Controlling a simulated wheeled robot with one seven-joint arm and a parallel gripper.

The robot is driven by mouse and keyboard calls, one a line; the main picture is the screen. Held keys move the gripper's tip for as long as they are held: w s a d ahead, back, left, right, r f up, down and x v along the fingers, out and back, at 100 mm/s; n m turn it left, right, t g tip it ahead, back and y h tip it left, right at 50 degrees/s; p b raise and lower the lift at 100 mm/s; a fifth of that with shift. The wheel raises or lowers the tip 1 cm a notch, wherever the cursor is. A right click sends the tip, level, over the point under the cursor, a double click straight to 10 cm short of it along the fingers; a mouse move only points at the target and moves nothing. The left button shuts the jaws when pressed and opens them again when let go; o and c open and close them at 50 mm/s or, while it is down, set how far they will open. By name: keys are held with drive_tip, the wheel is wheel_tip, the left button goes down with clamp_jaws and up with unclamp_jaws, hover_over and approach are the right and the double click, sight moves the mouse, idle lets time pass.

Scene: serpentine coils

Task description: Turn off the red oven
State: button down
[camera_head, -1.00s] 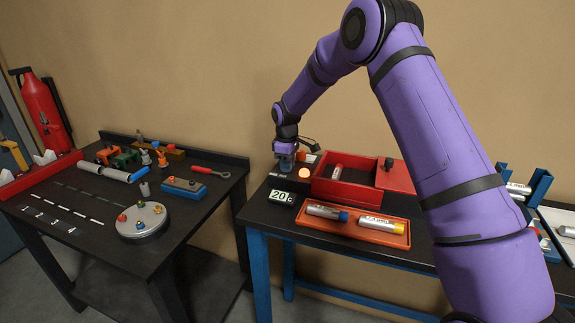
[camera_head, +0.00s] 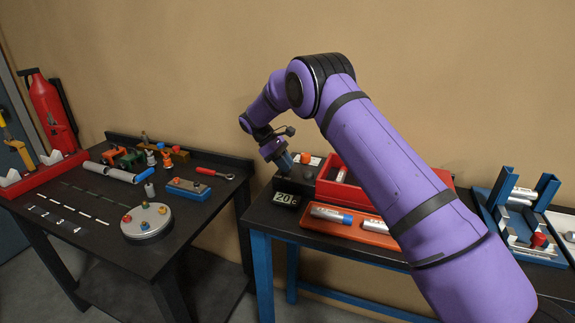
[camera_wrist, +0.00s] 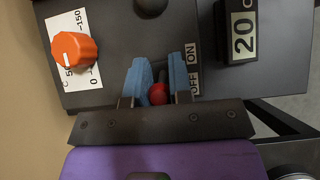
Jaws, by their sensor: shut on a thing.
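The red oven (camera_head: 326,189) is an open-topped red box on the right table, partly hidden by my arm. Its dark control panel (camera_wrist: 110,30) has an orange dial (camera_wrist: 73,49), a display (camera_wrist: 242,32) reading 20, and a switch with a red knob (camera_wrist: 158,93) beside ON and OFF labels. In the wrist view the knob is level with or just below the OFF label (camera_wrist: 195,83). My gripper (camera_wrist: 159,88) has its blue fingers closed around the red knob. In the head view my gripper (camera_head: 285,161) is tilted over the panel and hides the switch.
An orange tray (camera_head: 345,229) with cylinders lies in front of the oven. A blue rack (camera_head: 495,195) stands at the right. The left table (camera_head: 95,232) holds a round button box and tools, with a gap between the tables.

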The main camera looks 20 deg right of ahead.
drive_tip(key=shift+w+a+g+h, duration=0.1)
drive_tip(key=shift+a+g+h, duration=0.05)
drive_tip(key=shift+g+h, duration=0.2)
idle(0.4)
drive_tip(key=c, duration=1)
unclamp_jaws()
drive_tip(key=v, duration=1.1)
drive_tip(key=shift+f, duration=0.1)
